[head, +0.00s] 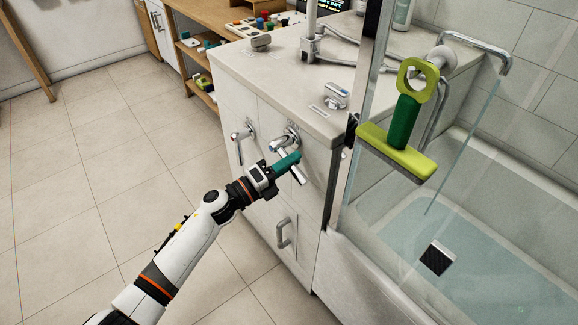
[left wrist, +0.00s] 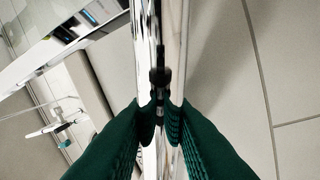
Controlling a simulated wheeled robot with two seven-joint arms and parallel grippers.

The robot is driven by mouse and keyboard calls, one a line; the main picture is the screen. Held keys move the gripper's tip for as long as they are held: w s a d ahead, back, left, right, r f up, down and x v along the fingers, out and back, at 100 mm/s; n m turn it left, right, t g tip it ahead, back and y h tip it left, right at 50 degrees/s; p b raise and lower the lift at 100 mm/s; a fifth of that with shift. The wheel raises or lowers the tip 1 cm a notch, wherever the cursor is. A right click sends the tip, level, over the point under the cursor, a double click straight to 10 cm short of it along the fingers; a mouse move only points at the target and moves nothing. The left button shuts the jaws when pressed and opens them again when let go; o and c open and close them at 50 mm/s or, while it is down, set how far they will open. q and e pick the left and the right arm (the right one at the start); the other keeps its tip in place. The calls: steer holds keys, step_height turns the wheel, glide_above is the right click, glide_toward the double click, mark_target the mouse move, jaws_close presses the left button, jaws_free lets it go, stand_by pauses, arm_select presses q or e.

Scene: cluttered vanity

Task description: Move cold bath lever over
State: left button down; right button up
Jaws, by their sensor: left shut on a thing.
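Two chrome levers stick out from the front of the white vanity cabinet. The left lever (head: 241,136) is free, and the right lever (head: 299,175) is at my left gripper (head: 287,162). The left gripper's teal fingers are shut on this right chrome lever. In the left wrist view the lever's shiny bar (left wrist: 160,60) runs between the green fingertips (left wrist: 160,115), one on each side. I cannot read any marking that tells which lever is the cold one. The fingers hide part of the held lever. My right gripper is not in view.
A drawer handle (head: 284,232) sits below the levers. The vanity top (head: 275,72) carries a small chrome tap piece (head: 337,95). A glass screen with a green squeegee (head: 404,120) and a filled bathtub (head: 470,240) stand at right. The tiled floor (head: 100,170) at left is clear.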

arm_select(q)
steer(key=shift+r, duration=0.15)
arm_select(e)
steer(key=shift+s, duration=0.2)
arm_select(q)
steer(key=c, duration=1.3)
jaws_free()
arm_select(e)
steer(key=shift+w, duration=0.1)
arm_select(q)
steer(key=v, duration=1.2)
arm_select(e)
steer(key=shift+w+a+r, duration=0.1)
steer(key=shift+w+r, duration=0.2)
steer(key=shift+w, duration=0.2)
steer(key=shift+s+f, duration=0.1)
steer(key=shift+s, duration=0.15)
